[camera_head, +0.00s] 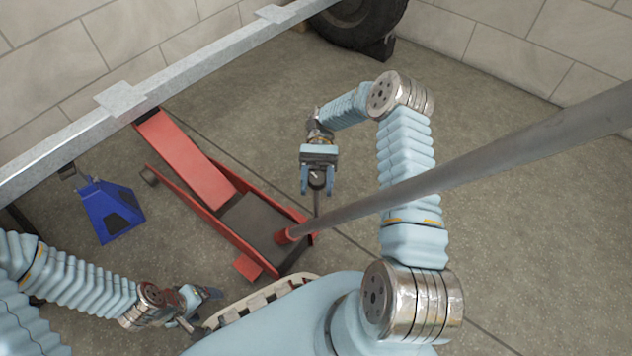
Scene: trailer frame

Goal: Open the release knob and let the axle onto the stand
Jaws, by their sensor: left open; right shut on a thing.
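The red floor jack (200,180) lies on the floor with its raised arm reaching up to the grey metal beam (190,76); the contact is hard to see. The blue stand (108,212) stands left of the jack, its top close to the beam; I cannot tell whether they touch. My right gripper (317,181) points down and is shut on the dark release knob (317,177), which tops a thin rod near the jack's handle end. My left gripper (205,306) is open and empty, low at the front, left of my body. The axle is not clearly visible.
The long grey jack handle (460,160) slants up from its red socket to the right edge, passing in front of my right arm. A tyre (358,22) with a dark chock (389,47) stands at the back by the block wall. Floor right of my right arm is clear.

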